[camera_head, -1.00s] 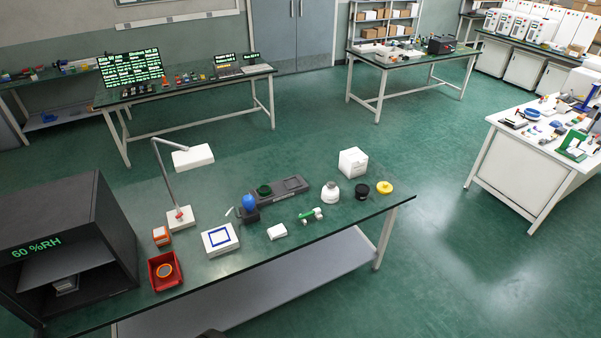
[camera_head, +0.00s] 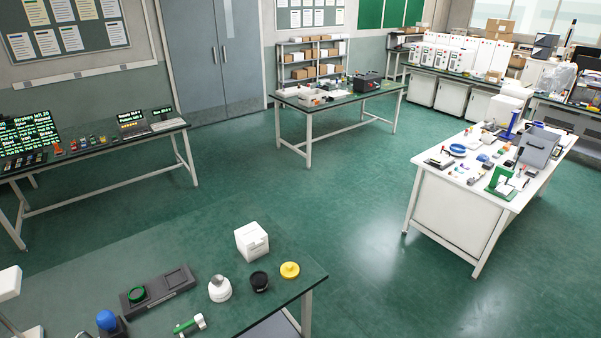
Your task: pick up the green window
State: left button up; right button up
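A round dark piece with a green rim (camera_head: 136,294) sits at the left end of a dark grey holder (camera_head: 159,291) on the near table; it looks like the green window, but it is too small to be sure. A green upright frame (camera_head: 503,181) stands on the white table at the right. A small green and white piece (camera_head: 190,325) lies at the near table's front, partly near the picture's bottom edge. Neither of my grippers is in view.
On the near table (camera_head: 60,290) are a white box (camera_head: 251,241), a white domed jar (camera_head: 220,289), a black round piece (camera_head: 259,281), a yellow disc (camera_head: 290,270) and a blue ball (camera_head: 106,320). Open green floor (camera_head: 330,200) lies between the tables.

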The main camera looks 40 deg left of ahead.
aim_at(137, 294)
jog(key=u, duration=3.65)
